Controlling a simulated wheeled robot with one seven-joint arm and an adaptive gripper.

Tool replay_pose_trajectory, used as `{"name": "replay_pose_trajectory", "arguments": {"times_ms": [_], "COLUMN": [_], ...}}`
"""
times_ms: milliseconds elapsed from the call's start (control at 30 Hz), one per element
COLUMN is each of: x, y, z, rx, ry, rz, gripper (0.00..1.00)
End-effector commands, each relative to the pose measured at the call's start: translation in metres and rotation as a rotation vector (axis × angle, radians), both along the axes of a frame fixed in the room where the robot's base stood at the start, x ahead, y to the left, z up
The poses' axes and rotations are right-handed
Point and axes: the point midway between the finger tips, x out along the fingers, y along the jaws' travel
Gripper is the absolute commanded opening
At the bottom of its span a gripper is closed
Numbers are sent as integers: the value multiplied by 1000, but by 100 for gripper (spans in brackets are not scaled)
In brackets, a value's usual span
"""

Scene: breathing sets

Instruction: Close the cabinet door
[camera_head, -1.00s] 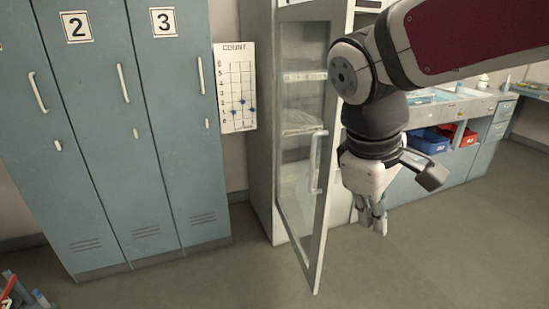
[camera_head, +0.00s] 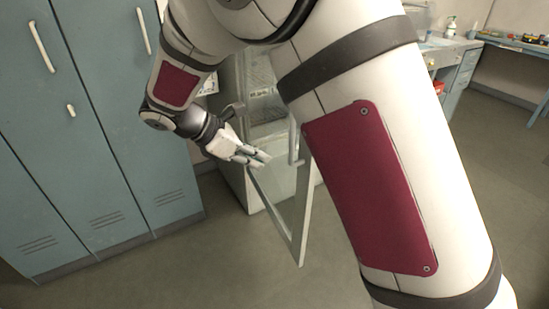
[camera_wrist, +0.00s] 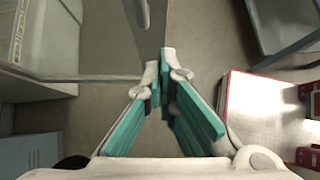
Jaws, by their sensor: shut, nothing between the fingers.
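The cabinet door (camera_head: 276,221) is a pale framed glass door standing open, swung out from the tall cabinet (camera_head: 262,104) in the head view. Its upright handle (camera_head: 293,143) shows beside my arm, which hides much of the door's upper part. My gripper (camera_head: 264,160) is at the door, on the left side of the handle. Its fingers are shut and empty; I cannot tell if they touch the door. In the wrist view, the shut fingertips (camera_wrist: 165,52) point up the picture, below a pale bar (camera_wrist: 143,14), likely the handle.
Blue-grey lockers (camera_head: 95,130) stand at the left, near my arm. A workbench (camera_head: 455,60) with drawers is at the back right, with another table (camera_head: 520,45) beyond it. The floor (camera_head: 220,265) in front of the cabinet is clear.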

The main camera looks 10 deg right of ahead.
Motion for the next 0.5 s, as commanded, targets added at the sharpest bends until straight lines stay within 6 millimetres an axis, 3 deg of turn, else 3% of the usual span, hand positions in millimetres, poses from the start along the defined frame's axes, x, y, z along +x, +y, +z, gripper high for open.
{"name": "replay_pose_trajectory", "arguments": {"times_ms": [500], "x": [12], "y": [-67], "z": [-67], "rx": [1], "ry": [2], "rz": [-6], "gripper": [0]}}
